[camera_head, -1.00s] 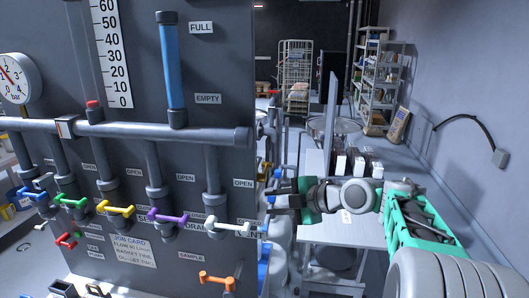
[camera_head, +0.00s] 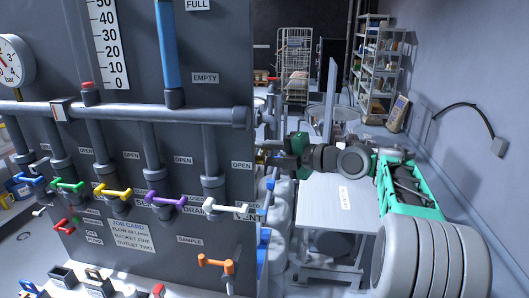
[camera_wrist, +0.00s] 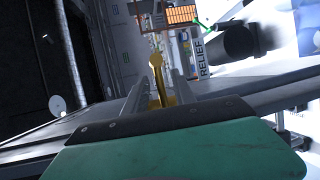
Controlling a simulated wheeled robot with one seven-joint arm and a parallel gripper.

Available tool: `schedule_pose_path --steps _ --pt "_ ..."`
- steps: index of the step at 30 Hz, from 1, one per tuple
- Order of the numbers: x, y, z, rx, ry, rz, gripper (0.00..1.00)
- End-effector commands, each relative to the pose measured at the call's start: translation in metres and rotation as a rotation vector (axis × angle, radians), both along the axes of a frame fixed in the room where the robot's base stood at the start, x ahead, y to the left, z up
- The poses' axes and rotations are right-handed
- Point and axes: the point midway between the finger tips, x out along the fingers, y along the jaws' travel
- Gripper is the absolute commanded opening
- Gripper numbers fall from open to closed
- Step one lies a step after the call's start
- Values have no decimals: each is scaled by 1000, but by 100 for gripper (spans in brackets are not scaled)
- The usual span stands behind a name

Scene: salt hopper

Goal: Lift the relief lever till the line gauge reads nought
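The line gauge (camera_head: 12,62) is a round white dial at the left edge of the head view, partly cut off; its red needle stands off to the left, and I cannot read it exactly. A brass-coloured lever with a round knob (camera_wrist: 155,59) shows in the wrist view, near a RELIEF label (camera_wrist: 203,52). My gripper (camera_head: 265,150) is at the panel's right edge in the head view. In the wrist view my gripper (camera_wrist: 160,82) is open, its two fingers on either side of the brass lever with gaps showing. Whether the lever is fully between them is unclear.
The grey panel (camera_head: 130,175) carries a pipe (camera_head: 150,113) and several coloured handles, including purple (camera_head: 165,199) and orange (camera_head: 215,263). A white-grey bench (camera_head: 335,215) stands right of it. A wall with a black cable (camera_head: 455,105) bounds the right.

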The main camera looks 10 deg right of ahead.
Motion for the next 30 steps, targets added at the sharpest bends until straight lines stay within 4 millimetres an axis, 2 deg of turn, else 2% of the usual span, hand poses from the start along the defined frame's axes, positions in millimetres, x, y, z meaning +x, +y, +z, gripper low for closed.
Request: schedule_pose_path --steps 7,19,30 --pt "1 2 -1 -1 1 0 32" --pt "1 1 -1 -1 1 0 0" --pt "1 1 -1 -1 1 1 0"
